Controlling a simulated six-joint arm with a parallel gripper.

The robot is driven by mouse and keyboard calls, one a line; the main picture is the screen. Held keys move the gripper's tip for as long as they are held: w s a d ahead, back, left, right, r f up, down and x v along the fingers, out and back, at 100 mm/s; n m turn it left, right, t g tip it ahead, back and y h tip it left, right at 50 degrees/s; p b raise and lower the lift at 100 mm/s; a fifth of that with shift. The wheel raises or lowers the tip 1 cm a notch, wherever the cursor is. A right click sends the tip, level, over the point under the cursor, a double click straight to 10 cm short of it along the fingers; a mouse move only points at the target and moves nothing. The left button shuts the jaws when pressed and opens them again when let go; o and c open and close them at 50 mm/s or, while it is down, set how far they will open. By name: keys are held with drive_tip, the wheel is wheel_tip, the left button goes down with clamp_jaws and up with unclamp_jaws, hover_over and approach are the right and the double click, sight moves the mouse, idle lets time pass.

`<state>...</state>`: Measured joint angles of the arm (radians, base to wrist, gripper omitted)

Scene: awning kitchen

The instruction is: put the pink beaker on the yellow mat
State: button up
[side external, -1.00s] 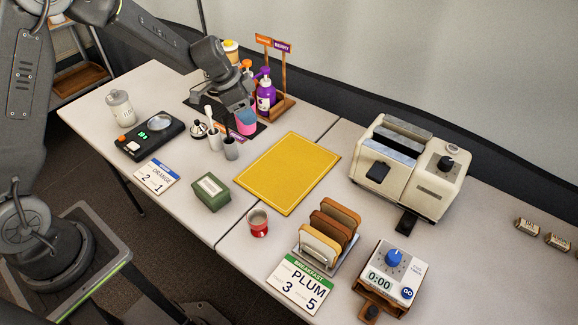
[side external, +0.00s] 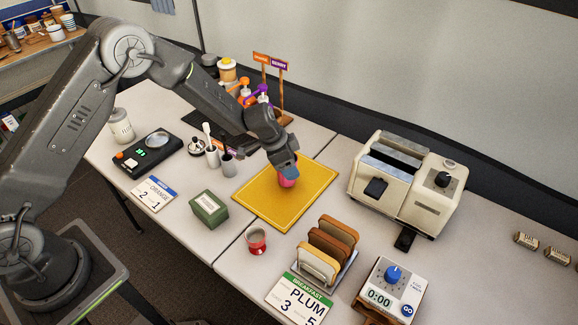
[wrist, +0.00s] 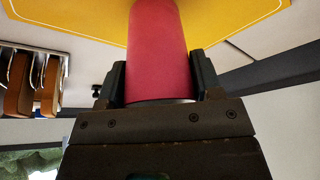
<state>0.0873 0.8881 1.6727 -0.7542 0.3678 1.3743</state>
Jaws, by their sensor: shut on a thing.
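The pink beaker (side external: 288,180) is between the fingers of my gripper (side external: 284,163), over the yellow mat (side external: 262,208). In the wrist view the beaker (wrist: 158,55) stands out from between the two dark fingers of my gripper (wrist: 160,85), with the yellow mat (wrist: 90,22) beyond it. My gripper is shut on the beaker. The beaker looks about upright, over the upper right part of the mat. I cannot tell whether its base touches the mat.
A green box (side external: 209,209) and a red cup (side external: 256,241) stand left of and below the mat. A toast rack (side external: 325,252) is below right, a cream toaster (side external: 405,180) to the right. Pump bottles (side external: 262,97) stand behind. The rest of the mat is bare.

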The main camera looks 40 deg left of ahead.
drive_tip(key=shift+f, duration=0.5)
drive_tip(key=o, duration=0.9)
drive_tip(key=shift+f, duration=0.15)
